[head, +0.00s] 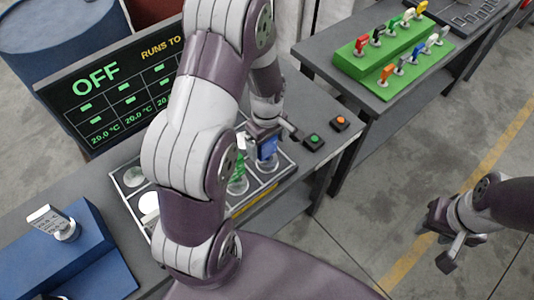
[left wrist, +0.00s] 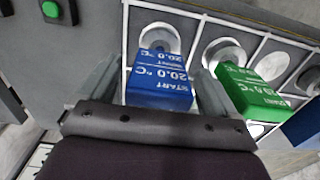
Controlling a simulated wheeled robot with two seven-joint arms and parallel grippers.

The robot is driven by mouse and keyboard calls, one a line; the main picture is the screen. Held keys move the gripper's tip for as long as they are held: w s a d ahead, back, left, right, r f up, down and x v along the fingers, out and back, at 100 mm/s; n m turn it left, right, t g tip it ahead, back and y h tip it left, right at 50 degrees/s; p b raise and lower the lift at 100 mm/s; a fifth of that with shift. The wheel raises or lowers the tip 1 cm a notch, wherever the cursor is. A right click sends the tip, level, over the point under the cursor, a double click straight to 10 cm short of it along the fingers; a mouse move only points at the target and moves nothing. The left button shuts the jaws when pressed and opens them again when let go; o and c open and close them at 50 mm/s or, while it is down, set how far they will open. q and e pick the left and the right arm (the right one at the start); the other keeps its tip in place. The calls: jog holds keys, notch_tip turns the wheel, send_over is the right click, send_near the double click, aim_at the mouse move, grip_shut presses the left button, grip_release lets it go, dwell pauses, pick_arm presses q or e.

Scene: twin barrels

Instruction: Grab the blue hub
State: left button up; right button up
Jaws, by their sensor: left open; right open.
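The blue hub (head: 267,148) stands in a tray compartment near the right end of the tray. In the left wrist view the blue hub (left wrist: 160,88) shows lettering reading 20.0 °C and START, with a round pale base behind it. My left gripper (head: 266,131) is open at the blue hub. In the left wrist view, my left gripper (left wrist: 153,72) has one finger on each side of the hub; I cannot tell whether they touch it. My right gripper (head: 446,240) is open and empty, over the floor at the right.
A green hub (left wrist: 258,92) stands in the neighbouring compartment, close to one left finger. The tray (head: 262,195) has other compartments. A green button (head: 314,140) and an orange button (head: 340,121) are beside it. A display (head: 115,92) reads OFF. A green rack (head: 395,55) holds several coloured pieces.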

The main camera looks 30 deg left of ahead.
pick_arm(q)
jog(key=c, duration=1.6)
jog(key=shift+r, duration=0.1)
grip_shut()
jog(key=shift+w, duration=0.1)
